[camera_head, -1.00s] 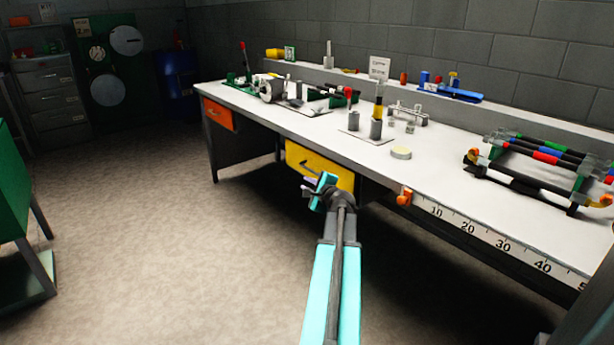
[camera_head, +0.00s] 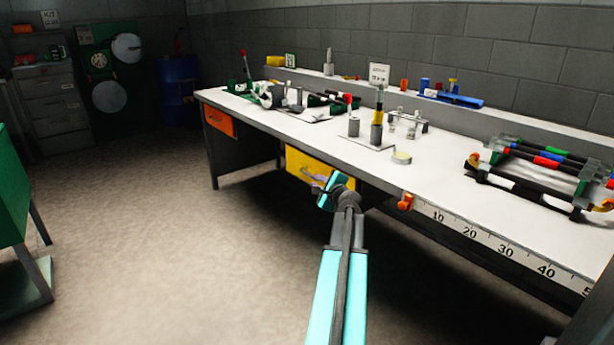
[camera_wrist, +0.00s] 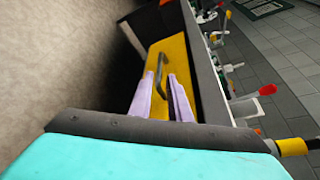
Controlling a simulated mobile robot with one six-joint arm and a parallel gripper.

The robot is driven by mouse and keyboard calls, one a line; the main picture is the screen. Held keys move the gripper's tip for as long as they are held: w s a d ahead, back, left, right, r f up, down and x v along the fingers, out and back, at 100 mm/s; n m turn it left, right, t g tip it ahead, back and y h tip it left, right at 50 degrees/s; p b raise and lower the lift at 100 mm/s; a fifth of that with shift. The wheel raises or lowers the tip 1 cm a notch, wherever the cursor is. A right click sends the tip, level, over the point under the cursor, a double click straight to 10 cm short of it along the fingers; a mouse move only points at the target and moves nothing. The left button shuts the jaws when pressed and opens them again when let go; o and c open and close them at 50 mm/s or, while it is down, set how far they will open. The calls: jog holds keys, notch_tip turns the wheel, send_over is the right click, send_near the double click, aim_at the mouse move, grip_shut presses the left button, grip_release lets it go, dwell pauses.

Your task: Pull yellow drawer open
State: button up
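The yellow drawer (camera_head: 303,161) sits under the worktop of the long bench and looks shut. My gripper (camera_head: 315,177) is in front of its lower part and hides some of it. In the wrist view, the yellow drawer front (camera_wrist: 178,52) lies ahead with its dark grey bar handle (camera_wrist: 162,72). My gripper's two pale lilac fingers (camera_wrist: 161,74) are apart, with the handle in line with the gap between their tips. I cannot tell whether the tips reach around the handle. Nothing is held.
An orange drawer (camera_head: 220,120) is further left under the same white bench (camera_head: 345,158). An orange clamp (camera_head: 405,201) and a ruler strip (camera_head: 490,238) are on the bench's front edge. A green cabinet (camera_head: 12,190) stands at left. The floor between is clear.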

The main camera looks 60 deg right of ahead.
aim_at(309, 175)
jog(key=shift+b+x, duration=0.9)
jog(key=shift+x, duration=5.05)
